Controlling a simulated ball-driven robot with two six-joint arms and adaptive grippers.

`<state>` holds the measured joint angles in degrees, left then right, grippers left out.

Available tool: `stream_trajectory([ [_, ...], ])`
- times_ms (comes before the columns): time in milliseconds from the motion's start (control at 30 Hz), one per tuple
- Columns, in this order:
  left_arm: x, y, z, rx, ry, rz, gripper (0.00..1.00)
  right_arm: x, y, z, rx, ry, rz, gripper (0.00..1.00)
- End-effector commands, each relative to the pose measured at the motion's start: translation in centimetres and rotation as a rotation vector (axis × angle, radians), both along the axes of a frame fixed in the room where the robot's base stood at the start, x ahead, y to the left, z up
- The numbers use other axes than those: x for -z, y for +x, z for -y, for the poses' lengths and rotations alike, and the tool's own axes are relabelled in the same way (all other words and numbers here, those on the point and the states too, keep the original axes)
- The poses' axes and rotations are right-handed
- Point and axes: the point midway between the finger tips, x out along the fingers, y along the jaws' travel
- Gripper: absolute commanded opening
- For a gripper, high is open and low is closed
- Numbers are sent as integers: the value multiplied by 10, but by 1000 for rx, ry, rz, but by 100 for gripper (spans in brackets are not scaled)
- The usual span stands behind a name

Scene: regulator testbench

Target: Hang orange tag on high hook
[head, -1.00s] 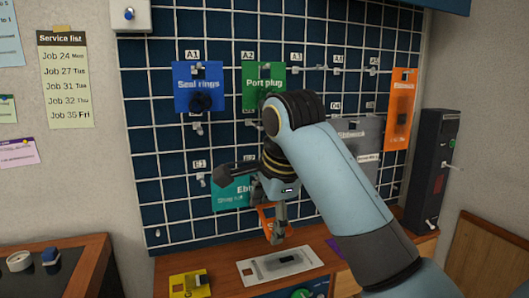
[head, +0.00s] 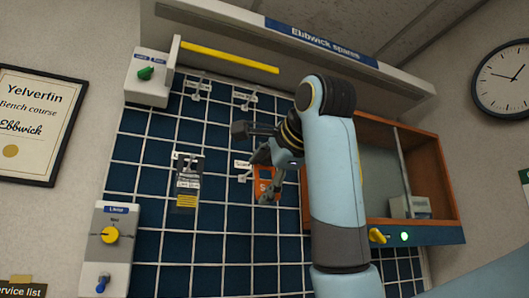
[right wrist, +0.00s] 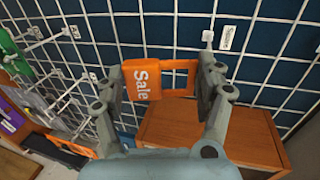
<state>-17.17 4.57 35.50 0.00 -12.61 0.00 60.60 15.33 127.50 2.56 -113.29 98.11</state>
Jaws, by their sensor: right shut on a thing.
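The orange tag (head: 265,184) is in my right gripper (head: 268,164), in front of the upper grid panel. In the right wrist view the tag (right wrist: 142,82), with pale lettering and an open orange frame at one end, lies between the fingers (right wrist: 160,82). A hook (head: 243,177) with a small label is just left of the tag in the head view. A white peg and label (right wrist: 208,37) show beyond the tag in the right wrist view. Two higher hooks (head: 197,93) and (head: 244,103) look empty. My left gripper is out of view.
A dark grey tag (head: 187,183) hangs left on the grid. A wooden cabinet (head: 437,165) stands right of my arm. A shelf with a yellow strip (head: 230,58) overhangs the grid. A switch box (head: 108,245) is at lower left.

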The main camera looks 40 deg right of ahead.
Motion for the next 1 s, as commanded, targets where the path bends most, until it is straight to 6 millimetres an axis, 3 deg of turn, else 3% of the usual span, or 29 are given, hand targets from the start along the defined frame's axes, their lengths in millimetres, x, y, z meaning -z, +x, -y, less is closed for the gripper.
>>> stream_trajectory([
  [33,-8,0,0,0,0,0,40,-21,-5,1,3,-4,21,44],
  [200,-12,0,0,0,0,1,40,-45,-14,4,9,-11,50,44],
  [700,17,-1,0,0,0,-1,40,-41,5,8,10,-10,46,44],
  [1000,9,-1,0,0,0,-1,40,-43,25,13,10,-11,45,44],
])
